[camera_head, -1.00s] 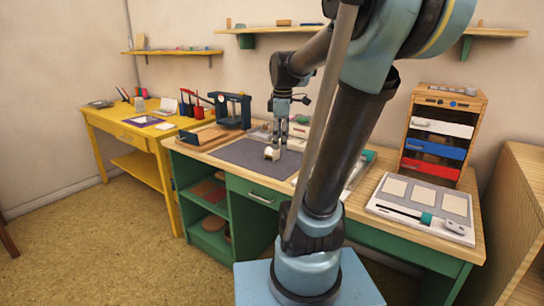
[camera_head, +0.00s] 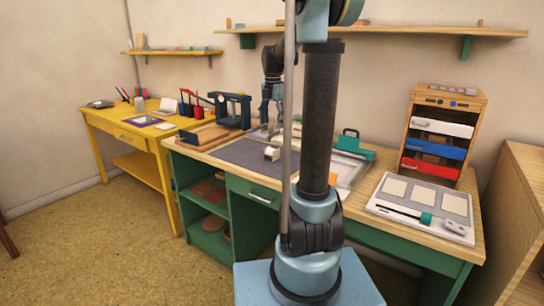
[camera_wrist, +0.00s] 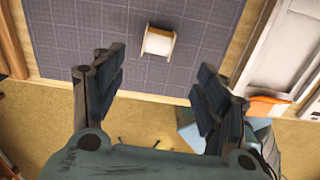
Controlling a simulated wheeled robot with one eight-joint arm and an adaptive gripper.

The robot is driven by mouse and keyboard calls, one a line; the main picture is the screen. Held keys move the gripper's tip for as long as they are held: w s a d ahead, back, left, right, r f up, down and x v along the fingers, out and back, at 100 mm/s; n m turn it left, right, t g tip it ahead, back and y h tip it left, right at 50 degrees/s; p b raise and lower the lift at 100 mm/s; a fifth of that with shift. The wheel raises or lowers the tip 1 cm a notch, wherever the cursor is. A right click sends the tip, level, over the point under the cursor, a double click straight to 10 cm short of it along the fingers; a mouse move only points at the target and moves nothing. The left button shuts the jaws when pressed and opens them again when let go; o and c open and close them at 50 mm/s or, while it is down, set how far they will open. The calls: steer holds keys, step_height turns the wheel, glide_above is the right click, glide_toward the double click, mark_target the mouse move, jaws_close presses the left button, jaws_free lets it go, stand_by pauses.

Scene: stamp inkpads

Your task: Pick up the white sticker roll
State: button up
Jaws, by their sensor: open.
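The white sticker roll (camera_head: 271,153) is a small white roll with cream-brown ends, lying on the dark grid mat (camera_head: 240,152) on the green desk. In the wrist view the roll (camera_wrist: 158,41) lies beyond the fingertips, near the top and roughly centred between the two fingers. My gripper (camera_wrist: 160,66) is open and empty, with a wide gap between its fingers and not touching the roll. In the head view my gripper (camera_head: 269,122) hangs above the desk behind the roll, partly beside my arm's column.
A dark press frame (camera_head: 232,110) stands left of the mat. A drawer unit (camera_head: 440,135) and a white board with cards (camera_head: 420,205) are farther right. The mat around the roll is clear.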

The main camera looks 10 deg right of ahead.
mark_target(272, 151)
step_height(272, 151, down, 9)
steer(key=shift+r, duration=0.1)
steer(key=shift+w+a+f, duration=0.1)
steer(key=shift+f, duration=1.25)
steer(key=shift+a+f, duration=0.1)
steer(key=shift+f, duration=1.2)
steer(key=c, duration=1.1)
